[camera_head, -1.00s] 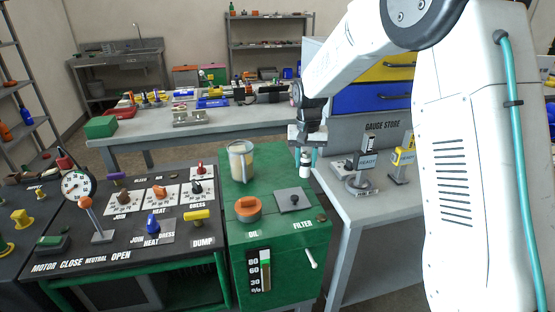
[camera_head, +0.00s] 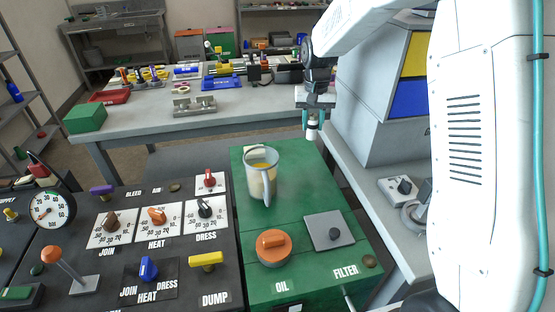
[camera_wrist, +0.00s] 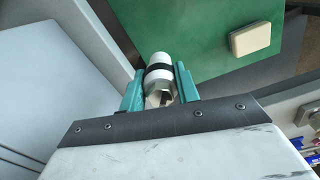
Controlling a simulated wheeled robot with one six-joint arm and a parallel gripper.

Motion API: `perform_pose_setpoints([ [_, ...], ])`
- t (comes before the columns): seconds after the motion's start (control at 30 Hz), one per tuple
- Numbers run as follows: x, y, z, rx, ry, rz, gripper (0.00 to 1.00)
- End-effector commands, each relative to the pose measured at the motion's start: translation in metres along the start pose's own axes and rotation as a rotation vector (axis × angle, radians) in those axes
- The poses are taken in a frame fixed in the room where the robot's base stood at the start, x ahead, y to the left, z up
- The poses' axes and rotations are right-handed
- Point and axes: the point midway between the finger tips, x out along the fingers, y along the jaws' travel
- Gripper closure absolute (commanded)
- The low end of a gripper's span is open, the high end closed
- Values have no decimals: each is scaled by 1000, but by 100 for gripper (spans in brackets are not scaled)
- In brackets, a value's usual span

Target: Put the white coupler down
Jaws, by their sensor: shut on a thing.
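The white coupler (camera_wrist: 159,70) is a small white cylinder with a black band. My gripper (camera_wrist: 158,88) is shut on it, with a teal finger on each side in the wrist view. In the head view my gripper (camera_head: 312,118) hangs above the right back part of the green cabinet, and the white end of the coupler (camera_head: 312,134) shows below the fingers. The coupler is in the air, apart from any surface that I can see.
A clear jug (camera_head: 257,180) stands on the green cabinet (camera_head: 300,190), left of my gripper. An orange oil cap (camera_head: 273,246) and a filter plate (camera_head: 329,230) are nearer. A grey drawer unit (camera_head: 375,110) stands close on the right. A long workbench (camera_head: 240,110) lies behind.

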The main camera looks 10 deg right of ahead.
Motion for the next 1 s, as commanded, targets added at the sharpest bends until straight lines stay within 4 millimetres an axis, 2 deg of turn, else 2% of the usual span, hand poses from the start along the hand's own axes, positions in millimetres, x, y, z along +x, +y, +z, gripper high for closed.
perform_pose_setpoints([
  [0.2, 0, -14, 12, -370, 0, 0, 100],
  [0.4, 6, -22, 19, -600, -2, 0, 100],
  [0.7, 57, -24, 20, -627, -2, 0, 100],
  [0.87, 69, -24, 19, -626, -2, 0, 100],
  [1.0, 86, -24, 20, -626, -3, 0, 100],
])
